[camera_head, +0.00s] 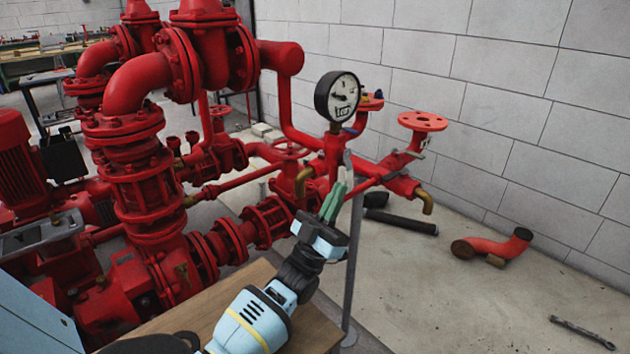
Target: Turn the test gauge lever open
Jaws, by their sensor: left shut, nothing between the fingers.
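The round pressure gauge (338,97) has a white dial and a black rim, and it stands on the red pipework right of centre. A small blue lever (351,130) shows just below and to the right of the gauge, too small to tell its exact setting. My right gripper is not in view.
Red pumps and pipes (135,190) fill the left and middle. A red flanged outlet (422,121) juts out right of the gauge. A wooden table top (205,308) lies below my left arm. A loose red pipe elbow (495,245) and a wrench (582,332) lie on the floor.

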